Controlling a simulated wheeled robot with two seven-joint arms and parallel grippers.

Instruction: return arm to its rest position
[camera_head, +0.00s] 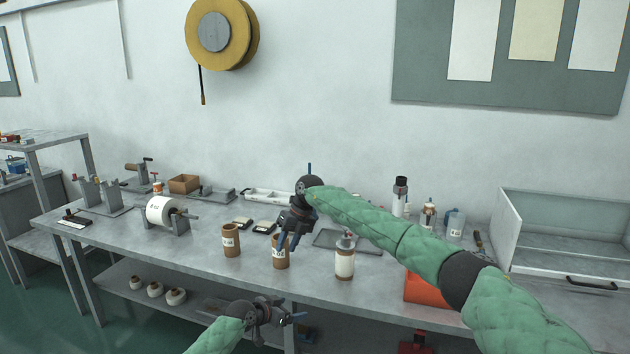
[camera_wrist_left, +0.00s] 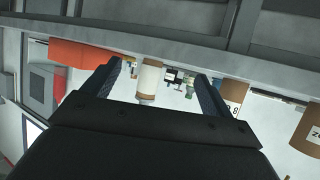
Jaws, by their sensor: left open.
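My left gripper (camera_head: 285,318) is low in front of the bench, below the tabletop edge. Its jaws are open, with nothing between them. It also shows in the left wrist view (camera_wrist_left: 158,72), where a white-labelled jar (camera_wrist_left: 149,80) appears beyond the gap between the fingers. My right gripper (camera_head: 289,241) hangs over the bench at a brown cup (camera_head: 280,258), which stands upright. Its fingers look spread and overlap the cup's top in the picture; contact cannot be told. Another brown cup (camera_head: 231,241) stands to the left.
The bench top's front edge (camera_head: 203,270) runs above my left gripper. A lower shelf with white rolls (camera_head: 155,290) lies left of it. The jar (camera_head: 344,258) and an orange box (camera_head: 424,291) stand near the edge. A labelled roll (camera_head: 160,210) sits on a stand at the left.

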